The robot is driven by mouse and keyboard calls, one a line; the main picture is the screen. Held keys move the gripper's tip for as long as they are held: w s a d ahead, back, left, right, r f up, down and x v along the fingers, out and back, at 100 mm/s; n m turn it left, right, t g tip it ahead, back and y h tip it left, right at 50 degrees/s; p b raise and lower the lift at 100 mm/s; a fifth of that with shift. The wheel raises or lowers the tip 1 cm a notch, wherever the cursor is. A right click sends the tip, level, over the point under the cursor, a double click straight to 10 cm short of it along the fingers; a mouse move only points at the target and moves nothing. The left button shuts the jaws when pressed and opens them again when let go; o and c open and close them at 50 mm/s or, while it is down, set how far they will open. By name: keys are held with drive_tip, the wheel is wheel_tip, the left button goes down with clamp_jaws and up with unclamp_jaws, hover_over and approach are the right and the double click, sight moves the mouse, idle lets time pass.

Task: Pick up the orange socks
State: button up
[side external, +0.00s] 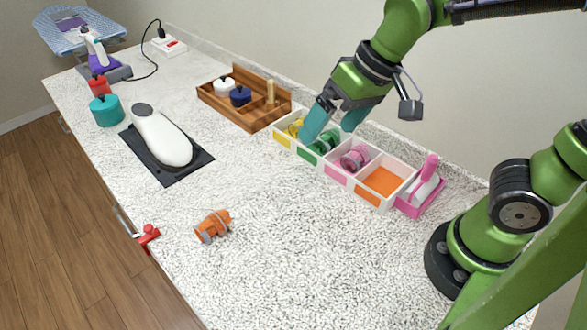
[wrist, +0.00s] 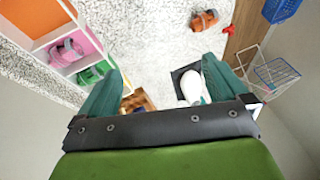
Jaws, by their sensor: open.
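The orange socks (side external: 213,226) lie as a small bundle with a grey band on the speckled counter, near its front edge. They also show at the top of the wrist view (wrist: 204,20). My gripper (side external: 334,118) is above the white divided box, over its green and yellow compartments, far from the socks. In the wrist view its two teal fingers (wrist: 158,85) are spread wide, with nothing between them.
The white box (side external: 344,167) holds yellow, green and pink bundles; its orange compartment (side external: 384,181) is empty. A pink holder (side external: 420,193) stands beside it. A wooden organizer (side external: 243,104), a white device on a black mat (side external: 168,163) and a teal pot (side external: 107,110) stand farther left. The counter around the socks is clear.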

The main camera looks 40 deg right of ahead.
drive_tip(key=w+a+f+n+g, duration=0.1)
drive_tip(key=w+a+f+g, duration=0.1)
drive_tip(key=w+a, duration=0.35)
drive_tip(key=h, duration=0.3)
hover_over(212, 220)
drive_tip(key=s, duration=0.1)
drive_tip(key=f, duration=1.3)
drive_tip(key=shift+s+a+f, duration=0.1)
drive_tip(key=shift+s+f, duration=0.05)
drive_tip(key=shift+s, duration=0.05)
drive_tip(key=shift+w+f, duration=0.25)
drive_tip(key=shift+f, duration=0.8)
drive_tip(key=shift+w+f, duration=0.25)
drive_tip(key=shift+f, duration=0.75)
drive_tip(key=shift+w+f, duration=0.25)
drive_tip(key=shift+f, duration=0.8)
drive_tip(key=c, duration=0.9)
